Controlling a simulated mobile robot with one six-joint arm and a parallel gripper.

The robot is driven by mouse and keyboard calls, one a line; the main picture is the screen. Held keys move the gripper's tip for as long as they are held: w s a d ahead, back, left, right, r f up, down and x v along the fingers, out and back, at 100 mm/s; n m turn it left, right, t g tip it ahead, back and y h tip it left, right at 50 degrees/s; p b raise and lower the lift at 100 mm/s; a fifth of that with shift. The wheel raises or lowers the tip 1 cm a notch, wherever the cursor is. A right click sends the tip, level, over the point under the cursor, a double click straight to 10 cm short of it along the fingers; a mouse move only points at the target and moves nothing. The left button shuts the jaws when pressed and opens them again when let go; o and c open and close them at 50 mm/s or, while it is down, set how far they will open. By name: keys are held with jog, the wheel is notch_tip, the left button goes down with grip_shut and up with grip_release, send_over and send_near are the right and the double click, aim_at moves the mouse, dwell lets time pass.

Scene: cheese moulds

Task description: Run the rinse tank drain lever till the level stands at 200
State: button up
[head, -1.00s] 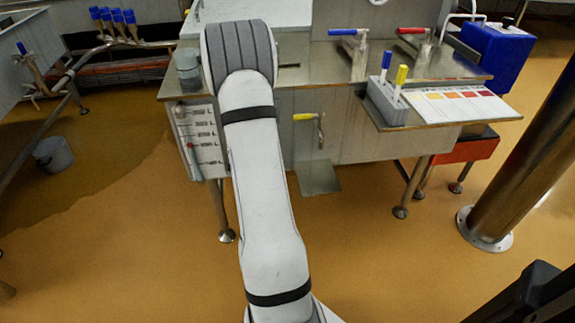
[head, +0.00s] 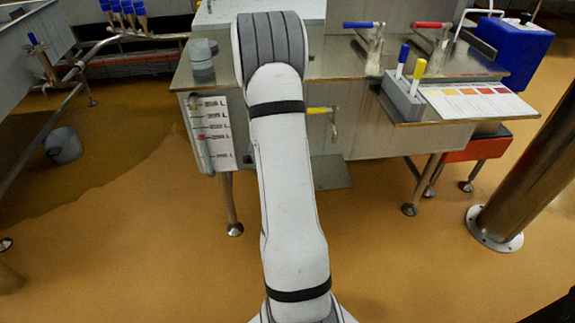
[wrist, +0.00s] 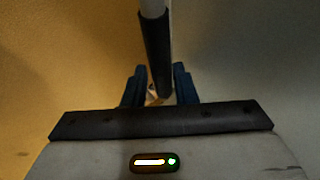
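My gripper is hidden in the head view. In the wrist view its two dark fingers (wrist: 160,85) stand either side of a pale bar with a dark sleeve (wrist: 157,45). I cannot tell if they press on it, or whether it is the drain lever.
A blue-handled lever (head: 368,45) and a red-handled lever (head: 432,45) stand on the bench. A holder (head: 404,100) with blue and yellow handles and a colour chart (head: 478,101) sit at right. A steel post (head: 525,185) stands right. A bucket (head: 64,146) is at left on open floor.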

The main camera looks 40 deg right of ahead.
jog(key=shift+a+r, duration=0.1)
jog(key=shift+r, duration=0.1)
jog(key=p+v, duration=0.3)
jog(key=v, duration=0.4)
jog(key=shift+a+p, duration=0.15)
jog(key=shift+p, duration=0.2)
jog(key=shift+r, duration=0.1)
dwell(1.0)
